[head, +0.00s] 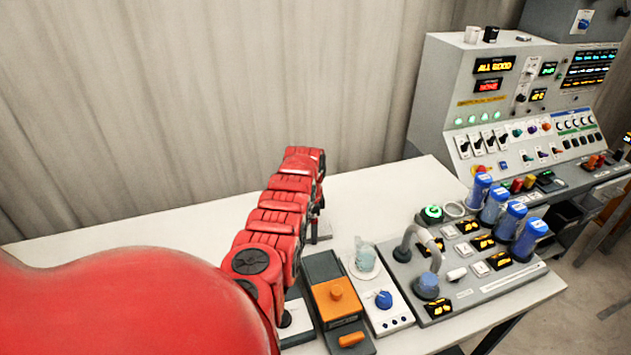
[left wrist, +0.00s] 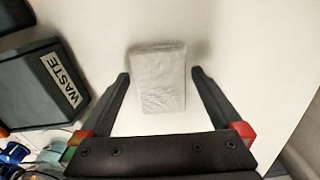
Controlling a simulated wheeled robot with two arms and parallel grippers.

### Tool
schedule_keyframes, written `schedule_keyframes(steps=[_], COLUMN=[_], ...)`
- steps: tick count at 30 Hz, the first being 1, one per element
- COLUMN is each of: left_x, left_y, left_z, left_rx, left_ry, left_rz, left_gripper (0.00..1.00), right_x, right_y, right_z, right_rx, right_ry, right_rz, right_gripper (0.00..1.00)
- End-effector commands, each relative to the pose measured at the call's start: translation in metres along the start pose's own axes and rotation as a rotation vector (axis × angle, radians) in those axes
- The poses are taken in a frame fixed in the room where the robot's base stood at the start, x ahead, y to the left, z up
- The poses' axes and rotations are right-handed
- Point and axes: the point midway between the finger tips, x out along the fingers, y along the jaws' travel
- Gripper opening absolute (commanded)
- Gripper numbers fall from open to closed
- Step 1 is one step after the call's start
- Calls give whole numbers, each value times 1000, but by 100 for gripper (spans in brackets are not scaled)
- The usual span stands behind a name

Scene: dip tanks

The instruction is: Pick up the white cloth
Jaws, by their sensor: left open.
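The white cloth (left wrist: 158,65) lies folded in a small pale rectangle on the white tabletop in the left wrist view. I cannot make it out in the head view, where my red left arm covers part of the table. My left gripper (left wrist: 160,77) is open. Its two dark fingers are spread, one to either side of the cloth, with a gap on both sides. The cloth extends beyond the fingertips. I cannot tell how high the fingers are above the table. My right gripper is in neither view.
A dark bin marked WASTE (left wrist: 53,80) stands left of the cloth. In the head view, an orange-and-black box (head: 336,300), a grey panel with blue-capped tubes (head: 465,255) and a large control console (head: 530,110) stand to the right. The table's back left is clear.

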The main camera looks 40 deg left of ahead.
Motion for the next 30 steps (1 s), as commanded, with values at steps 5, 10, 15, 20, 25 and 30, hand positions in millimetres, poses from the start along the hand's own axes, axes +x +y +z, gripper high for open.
schedule_keyframes(steps=[5, 10, 15, 20, 25, 30], left_x=[4, 4, 4, 4, 4, 0], left_y=[1, 1, 0, 0, 0, 0], left_z=[0, 0, 0, 0, 0, 0], left_rx=[0, 0, 0, 0, -1, -1], left_ry=[0, 0, 0, 0, 0, 0], left_rz=[2, 1, 1, 1, 1, 0], left_gripper=[100, 95, 64, 35, 33, 33], right_x=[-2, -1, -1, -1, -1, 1], right_y=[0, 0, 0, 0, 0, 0], right_z=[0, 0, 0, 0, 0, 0], right_rx=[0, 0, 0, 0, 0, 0], right_ry=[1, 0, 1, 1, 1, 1], right_rz=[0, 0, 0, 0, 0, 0], right_gripper=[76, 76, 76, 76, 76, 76])
